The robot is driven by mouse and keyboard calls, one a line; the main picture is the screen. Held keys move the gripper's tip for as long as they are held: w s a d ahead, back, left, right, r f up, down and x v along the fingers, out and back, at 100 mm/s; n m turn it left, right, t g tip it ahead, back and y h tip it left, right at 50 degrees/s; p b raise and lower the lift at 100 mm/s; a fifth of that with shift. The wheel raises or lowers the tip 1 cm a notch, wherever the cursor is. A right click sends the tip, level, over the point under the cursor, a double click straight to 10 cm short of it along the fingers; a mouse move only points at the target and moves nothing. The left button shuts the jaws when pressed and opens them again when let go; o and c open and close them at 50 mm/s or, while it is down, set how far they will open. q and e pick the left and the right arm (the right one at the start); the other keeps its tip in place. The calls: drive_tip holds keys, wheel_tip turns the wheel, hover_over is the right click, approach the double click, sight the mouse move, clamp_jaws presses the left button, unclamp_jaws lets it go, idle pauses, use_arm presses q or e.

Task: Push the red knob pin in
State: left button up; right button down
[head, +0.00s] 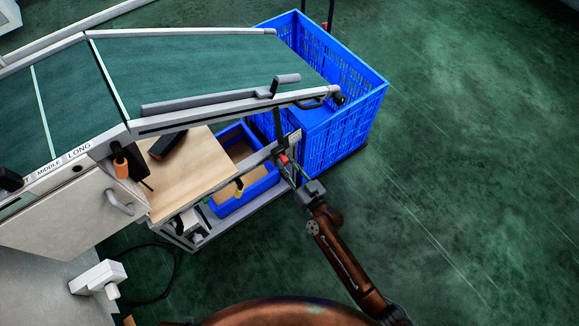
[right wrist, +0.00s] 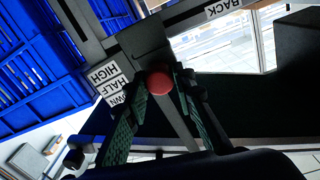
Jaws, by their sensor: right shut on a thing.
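The red knob pin (right wrist: 159,79) sits at the grey metal bracket (right wrist: 145,42) in the right wrist view, between my right gripper's (right wrist: 160,88) two green-padded fingertips. The knob also shows small in the head view (head: 283,159), on the frame below the end of the conveyor. My right gripper (head: 290,168) reaches it from the lower right and is shut on it. The pin's shaft is hidden behind the knob, so I cannot tell how deep it sits. My left gripper is not in view.
Labels reading HIGH, HALF and DOWN (right wrist: 107,86) are beside the knob. A tall blue crate (head: 350,105) stands behind the frame. A lower blue bin (head: 262,186) and a wooden shelf (head: 195,175) lie left of my gripper. The green floor at right is clear.

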drive_tip(key=c, duration=1.7)
unclamp_jaws()
drive_tip(key=shift+w+a, duration=0.1)
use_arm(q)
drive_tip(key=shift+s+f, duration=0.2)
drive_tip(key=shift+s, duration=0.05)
use_arm(e)
drive_tip(key=shift+o, duration=0.5)
drive_tip(key=v, duration=1.2)
